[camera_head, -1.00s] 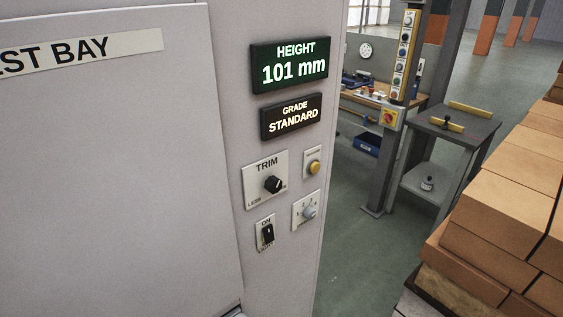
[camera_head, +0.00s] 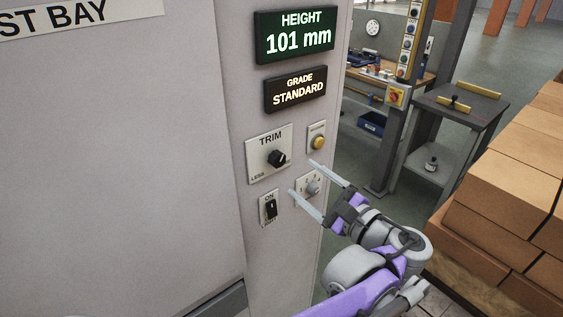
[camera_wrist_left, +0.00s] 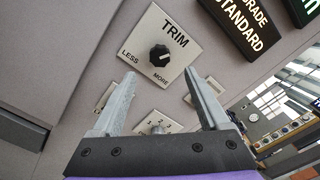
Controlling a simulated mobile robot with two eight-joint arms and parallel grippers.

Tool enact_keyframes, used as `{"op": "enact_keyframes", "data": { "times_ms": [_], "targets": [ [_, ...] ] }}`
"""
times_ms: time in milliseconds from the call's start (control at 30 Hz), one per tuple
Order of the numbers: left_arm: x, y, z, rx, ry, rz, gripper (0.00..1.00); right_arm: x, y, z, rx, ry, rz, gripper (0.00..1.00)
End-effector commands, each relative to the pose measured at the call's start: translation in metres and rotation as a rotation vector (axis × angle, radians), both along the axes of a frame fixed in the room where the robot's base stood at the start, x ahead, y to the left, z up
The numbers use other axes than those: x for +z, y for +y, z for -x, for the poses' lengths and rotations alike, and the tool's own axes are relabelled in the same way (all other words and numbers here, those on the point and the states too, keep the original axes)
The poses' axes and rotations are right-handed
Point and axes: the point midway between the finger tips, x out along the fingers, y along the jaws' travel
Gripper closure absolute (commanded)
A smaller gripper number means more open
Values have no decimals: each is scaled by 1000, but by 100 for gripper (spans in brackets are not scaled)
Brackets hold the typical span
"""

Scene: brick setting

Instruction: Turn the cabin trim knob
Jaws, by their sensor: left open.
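The black trim knob (camera_head: 278,158) sits on a white plate (camera_head: 257,168) marked TRIM and LESS, on the cabin's grey panel. My left gripper (camera_head: 302,178) is open and empty, to the right of and below the knob in the head view. In the left wrist view the knob lies beyond the gap between the fingertips (camera_wrist_left: 160,76), apart from both. My right gripper is in neither view.
Close by are a yellow button (camera_head: 318,143), a selector (camera_head: 312,187) partly behind my fingers, and an ON rocker switch (camera_head: 271,208). Above are the HEIGHT display (camera_head: 294,37), reading 101 mm, and the GRADE display (camera_head: 295,90), reading STANDARD. Stacked bricks (camera_head: 515,185) stand right.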

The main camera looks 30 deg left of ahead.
Motion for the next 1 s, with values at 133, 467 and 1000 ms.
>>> {"op": "enact_keyframes", "data": {
  "times_ms": [133, 467, 1000],
  "targets": [
    [2, 29, -11, 5, -1, 1, 22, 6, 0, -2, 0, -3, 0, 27],
    [1, 75, -30, 2, -1, 3, 22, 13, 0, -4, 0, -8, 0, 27],
    [0, 83, -34, -1, 0, 4, 45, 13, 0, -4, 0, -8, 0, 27]
  ]
}}
